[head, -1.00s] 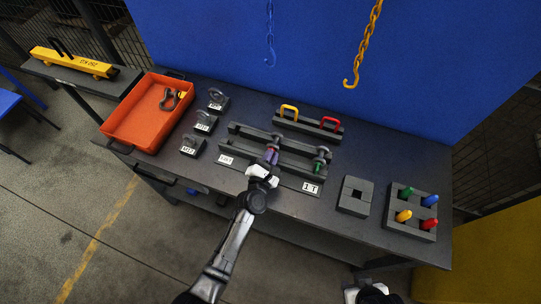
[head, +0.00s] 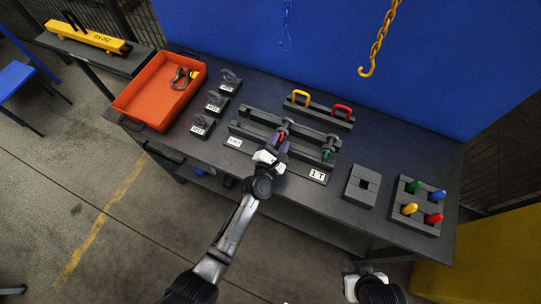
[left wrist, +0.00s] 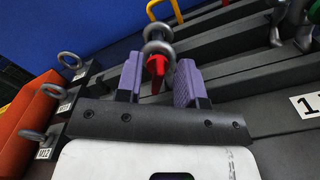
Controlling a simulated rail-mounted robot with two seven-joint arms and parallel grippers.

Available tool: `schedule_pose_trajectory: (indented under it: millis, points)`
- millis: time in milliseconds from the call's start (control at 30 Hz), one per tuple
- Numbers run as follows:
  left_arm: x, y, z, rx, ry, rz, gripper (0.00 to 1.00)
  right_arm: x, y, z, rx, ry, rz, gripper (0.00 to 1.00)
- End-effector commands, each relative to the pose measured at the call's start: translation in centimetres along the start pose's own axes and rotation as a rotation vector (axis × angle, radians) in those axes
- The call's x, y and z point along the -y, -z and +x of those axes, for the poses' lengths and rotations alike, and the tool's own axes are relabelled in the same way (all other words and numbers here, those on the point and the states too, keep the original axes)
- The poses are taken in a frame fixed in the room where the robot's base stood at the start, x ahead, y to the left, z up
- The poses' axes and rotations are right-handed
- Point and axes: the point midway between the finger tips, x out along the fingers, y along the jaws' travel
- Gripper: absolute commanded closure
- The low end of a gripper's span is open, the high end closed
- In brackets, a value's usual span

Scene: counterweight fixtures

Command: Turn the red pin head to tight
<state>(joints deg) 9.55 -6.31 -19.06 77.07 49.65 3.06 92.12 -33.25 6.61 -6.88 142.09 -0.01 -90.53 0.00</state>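The red pin head (left wrist: 157,68) sits on a grey shackle (left wrist: 158,38) in the dark slotted fixture, and shows small in the head view (head: 282,137). My left gripper (left wrist: 160,85) is open, with one purple finger pad on each side of the red pin head. Gaps show between the pads and the head, so neither appears to touch it. In the head view my left gripper (head: 278,148) reaches in from the front. A green pin head (head: 326,154) is on the shackle at the fixture's right end. My right gripper (head: 350,287) is at the bottom edge, its fingers unclear.
Yellow (head: 301,97) and red handles (head: 342,108) stand behind the fixture. An orange tray (head: 130,108) and several ring-topped weights (head: 202,125) are left. A block of coloured pegs (head: 400,190) is right. An orange hook (head: 366,70) hangs above the back.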

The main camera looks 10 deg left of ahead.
Motion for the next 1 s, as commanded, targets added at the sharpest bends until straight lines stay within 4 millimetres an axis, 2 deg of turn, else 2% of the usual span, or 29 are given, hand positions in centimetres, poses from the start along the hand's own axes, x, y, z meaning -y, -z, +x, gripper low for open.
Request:
schedule_pose_trajectory:
  millis: [400,600,800,1000]
  points:
    - [0.0,0.1,-7.9,-0.002,0.000,0.000,0.65,0.0,0.2,-0.5,0.000,0.000,0.000,0.62]
    - [0.0,0.0,-10.9,-0.001,0.000,0.001,0.65,-0.2,0.1,-0.5,0.000,-0.004,-0.005,0.62]
    - [0.0,0.1,-12.6,-0.001,0.001,0.001,0.65,-0.3,0.1,-0.4,0.001,-0.007,-0.009,0.62]
    - [0.0,0.0,-13.1,0.000,0.000,0.001,0.65,-0.3,0.1,-0.4,0.001,-0.007,-0.009,0.62]
